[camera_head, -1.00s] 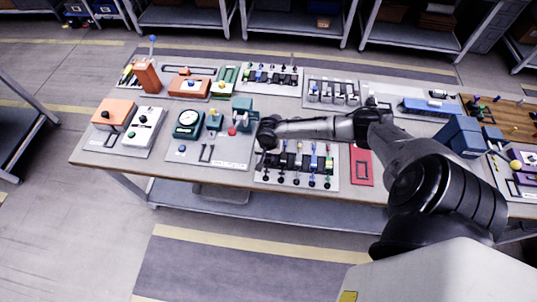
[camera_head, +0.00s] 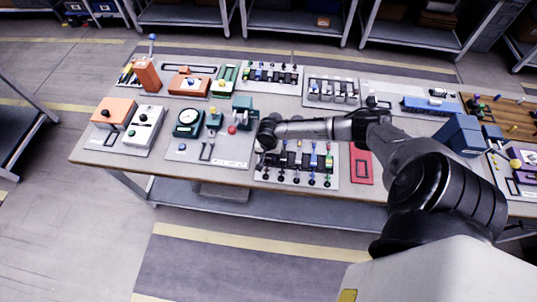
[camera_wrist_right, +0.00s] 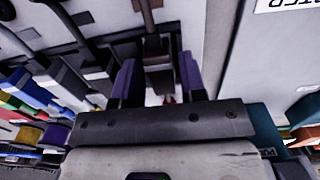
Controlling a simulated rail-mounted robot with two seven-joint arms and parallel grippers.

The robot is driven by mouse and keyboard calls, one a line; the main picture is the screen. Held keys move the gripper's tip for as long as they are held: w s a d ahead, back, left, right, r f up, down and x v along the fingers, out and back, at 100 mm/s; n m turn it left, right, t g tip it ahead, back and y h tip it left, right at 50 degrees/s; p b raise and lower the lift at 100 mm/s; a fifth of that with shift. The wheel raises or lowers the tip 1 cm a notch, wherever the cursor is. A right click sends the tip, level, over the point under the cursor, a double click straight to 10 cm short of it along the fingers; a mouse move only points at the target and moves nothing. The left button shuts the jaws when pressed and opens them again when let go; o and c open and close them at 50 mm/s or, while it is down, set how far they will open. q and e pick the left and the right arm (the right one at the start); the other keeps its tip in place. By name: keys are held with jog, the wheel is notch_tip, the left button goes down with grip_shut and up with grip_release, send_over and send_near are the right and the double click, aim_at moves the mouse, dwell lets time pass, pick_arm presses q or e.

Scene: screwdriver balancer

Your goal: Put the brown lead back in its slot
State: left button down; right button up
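In the head view my right gripper (camera_head: 264,147) points down over the left end of a light panel (camera_head: 333,184) that carries a row of leads. In the right wrist view its two purple-padded fingers (camera_wrist_right: 160,80) stand close on both sides of a brown block, the brown lead (camera_wrist_right: 158,78). It looks held between them, and a brown stem runs from it toward the top of the picture. The lead's slot and lower end are hidden by the gripper. My left gripper is not in view.
Other leads with yellow, blue and green bodies (camera_head: 329,163) stand to the right on the same panel. A red plate (camera_head: 361,172) lies beyond them. A board with a teal gauge (camera_head: 188,122) is close on the left, and a teal block (camera_head: 243,110) stands behind.

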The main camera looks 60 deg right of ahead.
jog(key=shift+o, duration=1.3)
jog(key=shift+r, duration=0.1)
notch_tip(320, 180, up, 14)
jog(key=p, duration=0.2)
jog(key=shift+f, duration=0.2)
